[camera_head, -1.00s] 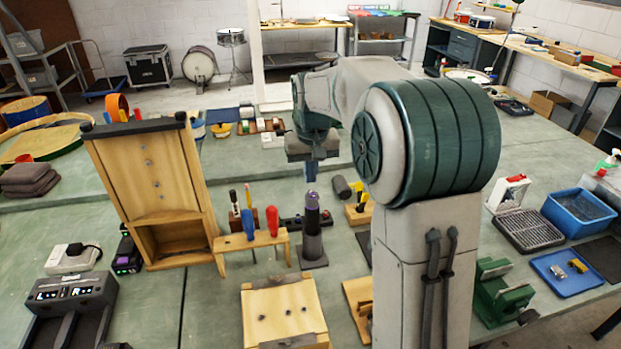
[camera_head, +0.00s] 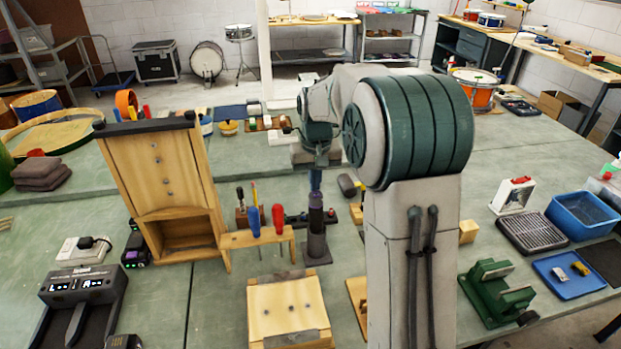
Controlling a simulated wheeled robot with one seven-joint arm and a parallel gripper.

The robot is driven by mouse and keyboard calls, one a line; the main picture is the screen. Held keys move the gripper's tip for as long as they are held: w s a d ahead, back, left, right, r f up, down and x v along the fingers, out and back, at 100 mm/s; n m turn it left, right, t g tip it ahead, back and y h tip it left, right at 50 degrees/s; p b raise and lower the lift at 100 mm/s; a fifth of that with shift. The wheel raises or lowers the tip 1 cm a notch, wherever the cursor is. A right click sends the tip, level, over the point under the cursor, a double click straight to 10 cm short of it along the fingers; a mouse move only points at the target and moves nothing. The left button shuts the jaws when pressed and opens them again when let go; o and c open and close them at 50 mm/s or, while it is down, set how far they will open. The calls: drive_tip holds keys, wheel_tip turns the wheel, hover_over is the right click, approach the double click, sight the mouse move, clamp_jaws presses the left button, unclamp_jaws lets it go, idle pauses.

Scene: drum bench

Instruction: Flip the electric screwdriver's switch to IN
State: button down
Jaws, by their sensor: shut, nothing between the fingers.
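The electric screwdriver (camera_head: 316,222) seems to be the dark upright tool with a purple band, standing in a dark square-based holder (camera_head: 316,252) near the middle of the bench. Its switch is too small to make out, so its setting cannot be told. My gripper (camera_head: 316,188) points down right at the top of the screwdriver. Its fingers are shut with nothing between them. Whether the fingertips touch the tool cannot be told from here.
Left of the screwdriver, a wooden rack (camera_head: 257,238) holds blue and red-handled screwdrivers. A tall wooden panel stand (camera_head: 160,180) rises further left. A wooden block (camera_head: 290,308) lies in front. A green vise-like fixture (camera_head: 495,290) and blue tray (camera_head: 568,274) stand right.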

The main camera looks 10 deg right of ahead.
drive_tip(key=shift+s+d+f, duration=0.1)
drive_tip(key=shift+d, duration=0.1)
drive_tip(key=shift+s+a+r, duration=0.1)
drive_tip(key=shift+s+r, duration=0.1)
drive_tip(key=shift+s, duration=0.5)
drive_tip(key=shift+r, duration=0.1)
wheel_tip(320, 180, up, 14)
drive_tip(key=w+p, duration=0.1)
drive_tip(key=w, duration=0.1)
drive_tip(key=shift+p, duration=0.3)
